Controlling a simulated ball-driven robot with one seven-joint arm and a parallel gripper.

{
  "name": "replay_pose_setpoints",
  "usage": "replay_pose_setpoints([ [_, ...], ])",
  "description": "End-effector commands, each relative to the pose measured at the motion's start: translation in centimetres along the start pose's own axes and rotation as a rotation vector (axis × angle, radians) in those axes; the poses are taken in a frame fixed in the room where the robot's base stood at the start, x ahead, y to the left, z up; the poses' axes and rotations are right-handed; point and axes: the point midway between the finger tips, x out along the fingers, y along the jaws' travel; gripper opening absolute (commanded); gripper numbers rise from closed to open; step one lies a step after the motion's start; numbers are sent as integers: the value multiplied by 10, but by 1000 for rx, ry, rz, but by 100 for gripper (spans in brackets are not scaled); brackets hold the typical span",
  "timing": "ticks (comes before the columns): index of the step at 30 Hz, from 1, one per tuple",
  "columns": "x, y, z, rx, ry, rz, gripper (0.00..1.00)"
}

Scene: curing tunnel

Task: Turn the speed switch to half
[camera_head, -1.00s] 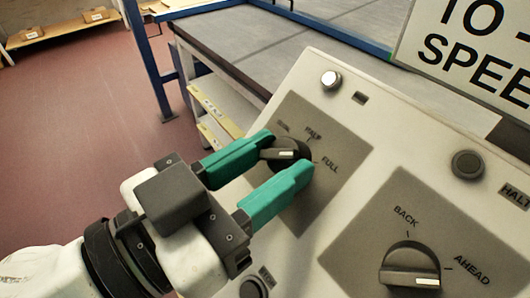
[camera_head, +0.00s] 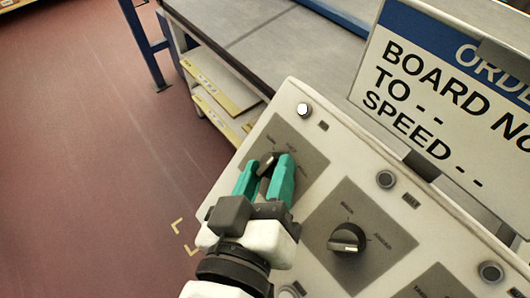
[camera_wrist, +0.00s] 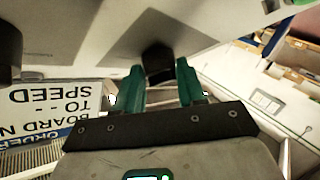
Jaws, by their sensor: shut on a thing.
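The speed switch (camera_head: 267,158) is a black knob with a pale pointer line on a dark grey plate at the upper left of the sloped panel. Its line now slants upward to the right; the small labels around it are too blurred to read here. My gripper (camera_head: 268,166), with teal fingers, is shut on the knob, one finger on each side, partly hiding it. In the wrist view the dark knob (camera_wrist: 157,56) sits between the fingertips (camera_wrist: 160,72), against the grey panel.
A second knob (camera_head: 346,238) sits lower right on the panel. Round buttons (camera_head: 386,180) and a white lamp (camera_head: 304,109) are near its top edge. An order sign (camera_head: 440,95) stands behind the panel. A grey-topped bench (camera_head: 235,45) is beyond; red floor (camera_head: 90,150) lies left.

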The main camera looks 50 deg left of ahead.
Motion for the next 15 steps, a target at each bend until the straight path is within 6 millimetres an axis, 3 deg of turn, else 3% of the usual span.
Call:
replay_pose_setpoints([
  [15,0,2,-1,-73,-3,-76,9],
])
